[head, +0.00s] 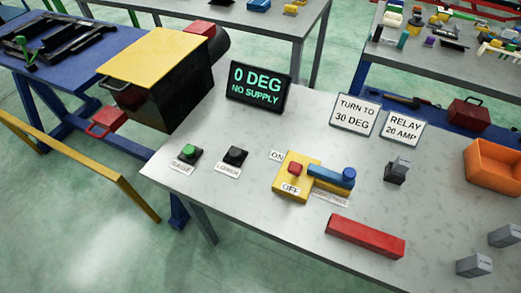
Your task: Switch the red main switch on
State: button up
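The red main switch (295,168) is a small red knob on a yellow base (285,184) near the middle of the grey table. An ON label (276,155) lies at its upper left and an OFF label (291,188) just below it. I cannot tell which label the knob is set to. A black display (259,87) behind it reads "0 DEG NO SUPPLY". My gripper is not in view.
A blue lever (333,177) sits right beside the switch. Green RAISE (189,152) and black LOWER (235,156) buttons stand left. A red bar (366,237) lies in front. Signs read "TURN TO 30 DEG" (355,111) and "RELAY 20 AMP" (403,128). An orange bin (495,165) stands right.

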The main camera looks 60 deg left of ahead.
aim_at(294, 168)
jog(key=u, duration=1.25)
